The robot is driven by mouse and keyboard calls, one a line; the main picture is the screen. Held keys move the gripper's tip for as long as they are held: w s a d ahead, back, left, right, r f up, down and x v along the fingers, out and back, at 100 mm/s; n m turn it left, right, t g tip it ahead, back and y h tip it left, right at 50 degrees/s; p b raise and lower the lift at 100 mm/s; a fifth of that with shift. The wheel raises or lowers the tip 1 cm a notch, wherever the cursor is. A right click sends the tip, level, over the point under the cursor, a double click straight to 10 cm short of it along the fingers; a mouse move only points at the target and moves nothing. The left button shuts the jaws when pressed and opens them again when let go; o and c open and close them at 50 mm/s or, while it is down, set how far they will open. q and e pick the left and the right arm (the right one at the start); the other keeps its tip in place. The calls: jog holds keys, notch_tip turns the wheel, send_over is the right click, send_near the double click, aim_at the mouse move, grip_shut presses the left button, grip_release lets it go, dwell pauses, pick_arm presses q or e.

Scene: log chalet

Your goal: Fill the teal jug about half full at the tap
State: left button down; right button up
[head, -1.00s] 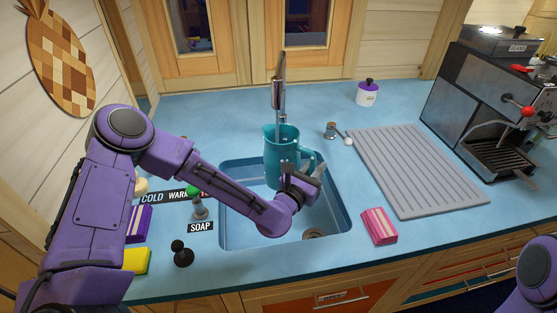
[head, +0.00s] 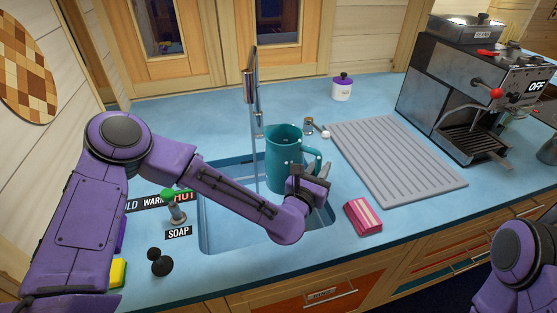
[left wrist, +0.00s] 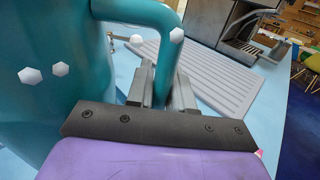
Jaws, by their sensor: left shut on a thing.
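The teal jug (head: 283,160) is upright over the sink (head: 215,235), to the right of the tap (head: 251,88). A thin pale line, apparently running water, drops from the tap into the sink, left of the jug and apart from it. My left gripper (head: 310,178) is shut on the jug's handle at its right side. In the left wrist view the handle (left wrist: 163,60) passes between the fingers (left wrist: 160,90), with the jug's wall (left wrist: 45,70) at left. The level inside the jug is hidden. My right gripper is out of view.
The ribbed drainboard (head: 395,165) is bare. A coffee machine (head: 455,95) stands at the far right.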

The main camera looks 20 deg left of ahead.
pick_arm(q)
jog(key=shift+r, duration=0.2)
jog(key=s+d+r, duration=0.3)
jog(key=s+d, duration=0.2)
jog(key=s, duration=0.1)
dwell(0.6)
jog(key=shift+s+a+f, duration=0.1)
